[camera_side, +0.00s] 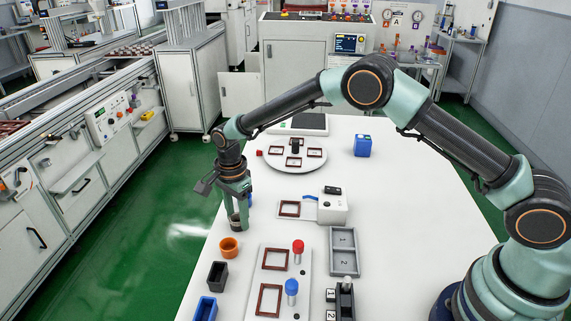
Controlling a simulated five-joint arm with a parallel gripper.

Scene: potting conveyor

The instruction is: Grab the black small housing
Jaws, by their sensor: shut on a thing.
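My gripper (236,216) points straight down near the left edge of the white table, behind the orange cup. Its fingers are shut on a small dark piece (236,222), which appears to be the black small housing. The fingers cover most of the piece, and I cannot tell whether its bottom touches the table.
An orange cup (229,247), a black bin (217,275) and a blue bin (205,309) line the left edge. A white plate with brown frames (286,257), a grey two-part tray (344,251) and a round turntable (273,160) stand rightward and behind. A blue box (362,146) stands farther back.

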